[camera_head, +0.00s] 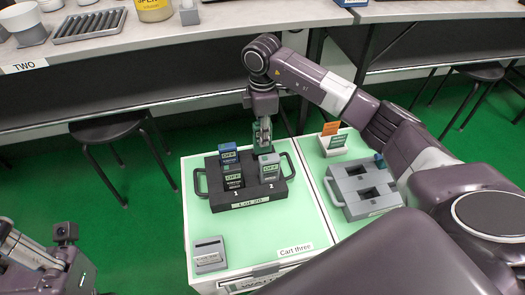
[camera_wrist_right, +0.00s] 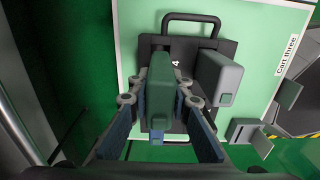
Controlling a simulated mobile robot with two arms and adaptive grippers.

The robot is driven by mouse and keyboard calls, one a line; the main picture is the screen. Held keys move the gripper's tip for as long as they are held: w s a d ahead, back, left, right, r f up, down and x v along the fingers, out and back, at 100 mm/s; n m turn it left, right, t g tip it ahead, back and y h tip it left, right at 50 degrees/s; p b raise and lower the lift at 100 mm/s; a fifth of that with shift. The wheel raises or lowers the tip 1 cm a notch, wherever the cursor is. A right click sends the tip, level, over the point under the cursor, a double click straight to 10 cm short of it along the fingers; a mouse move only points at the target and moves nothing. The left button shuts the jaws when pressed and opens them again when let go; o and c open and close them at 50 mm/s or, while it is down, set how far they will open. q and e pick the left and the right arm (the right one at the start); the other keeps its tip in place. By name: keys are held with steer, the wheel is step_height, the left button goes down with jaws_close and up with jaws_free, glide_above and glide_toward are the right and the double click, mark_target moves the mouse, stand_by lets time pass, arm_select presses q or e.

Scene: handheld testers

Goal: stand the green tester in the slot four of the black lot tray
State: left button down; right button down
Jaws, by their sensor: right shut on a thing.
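My right gripper (camera_head: 262,135) is above the back right part of the black lot tray (camera_head: 250,195). In the right wrist view it (camera_wrist_right: 162,100) is shut on the green tester (camera_wrist_right: 160,75), a tall rounded block. A white 4 shows on the tray (camera_wrist_right: 202,48) beside the tester. The tester hides the slot beneath it, and I cannot tell whether its lower end is inside. My left arm shows at the lower left of the head view; its fingers cannot be made out.
A grey tester (camera_head: 269,167) stands front right in the tray. A blue tester (camera_head: 229,152) and a dark tester (camera_head: 233,178) stand on its left side. A grey tray (camera_head: 365,190) is to the right. A grey holder (camera_head: 209,252) sits front left; the cart top (camera_head: 245,235) between is clear.

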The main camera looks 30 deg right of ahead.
mark_target(262, 149)
steer(key=shift+f, duration=0.6)
step_height(262, 149, down, 5)
steer(key=shift+f+b, duration=0.1)
steer(key=shift+b, duration=1.1)
steer(key=shift+f, duration=0.15)
steer(key=c, duration=1.8)
jaws_free()
steer(key=shift+o, duration=0.2)
